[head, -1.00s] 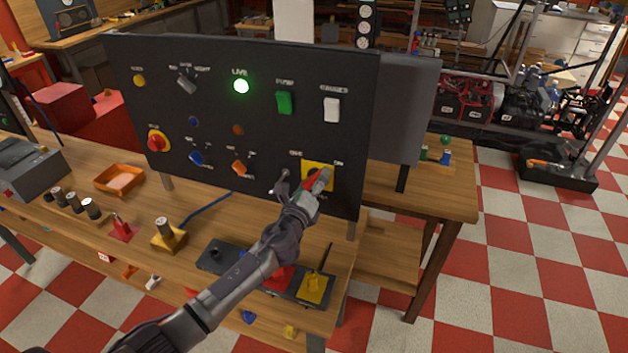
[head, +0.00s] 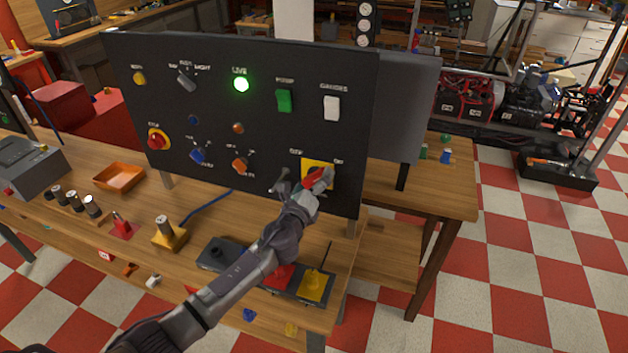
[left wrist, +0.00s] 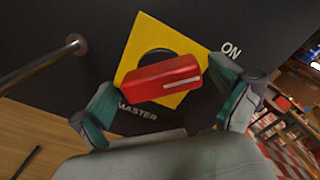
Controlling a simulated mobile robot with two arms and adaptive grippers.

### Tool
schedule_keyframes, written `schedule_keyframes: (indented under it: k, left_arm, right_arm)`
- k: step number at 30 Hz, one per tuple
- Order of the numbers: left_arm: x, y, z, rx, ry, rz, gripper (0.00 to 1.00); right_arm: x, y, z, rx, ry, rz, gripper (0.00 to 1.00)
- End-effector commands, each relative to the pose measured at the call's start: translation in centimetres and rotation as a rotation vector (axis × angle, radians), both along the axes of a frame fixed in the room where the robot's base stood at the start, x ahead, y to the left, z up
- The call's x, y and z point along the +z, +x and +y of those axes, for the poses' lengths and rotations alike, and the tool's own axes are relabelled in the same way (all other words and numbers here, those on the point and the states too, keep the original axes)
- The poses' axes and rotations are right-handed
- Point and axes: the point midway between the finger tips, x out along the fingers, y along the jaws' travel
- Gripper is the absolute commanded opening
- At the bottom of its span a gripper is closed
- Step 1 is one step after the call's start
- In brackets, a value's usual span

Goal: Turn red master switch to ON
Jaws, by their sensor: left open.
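The red master switch (left wrist: 163,80) is a bar-shaped knob on a yellow plate (left wrist: 186,48) at the lower right of the black panel. In the left wrist view its white mark points right, toward the ON label (left wrist: 230,50). In the head view the red knob (head: 316,178) is partly hidden by my gripper. My left gripper (left wrist: 163,98) is open, with one finger near each end of the knob. I cannot tell whether either finger touches it. My right gripper is not in view.
The black panel (head: 262,140) also carries a lit green LIVE lamp (head: 241,85), a green switch (head: 284,100), a white switch (head: 331,108) and several knobs. A metal rod (left wrist: 45,63) sticks out left of the yellow plate. The workbench below holds an orange tray (head: 119,177) and joystick boxes.

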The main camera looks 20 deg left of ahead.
Motion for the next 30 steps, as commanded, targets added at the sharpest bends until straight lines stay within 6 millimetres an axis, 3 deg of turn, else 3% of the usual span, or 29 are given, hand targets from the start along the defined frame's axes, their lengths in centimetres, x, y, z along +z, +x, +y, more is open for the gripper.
schedule_keyframes:
  k: [8, 21, 30]
  left_arm:
    - [0.0, -0.8, 0.0, -0.001, -0.002, -0.001, 1.0]
    - [-0.1, -9.4, 0.3, -0.001, 0.0, 0.001, 1.0]
    - [0.0, -12.0, 0.4, 0.0, -0.001, 0.0, 1.0]
  right_arm:
    - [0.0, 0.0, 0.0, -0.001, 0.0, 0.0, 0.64]
    - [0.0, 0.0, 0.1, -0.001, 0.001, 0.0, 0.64]
    - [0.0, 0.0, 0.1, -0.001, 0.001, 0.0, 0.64]
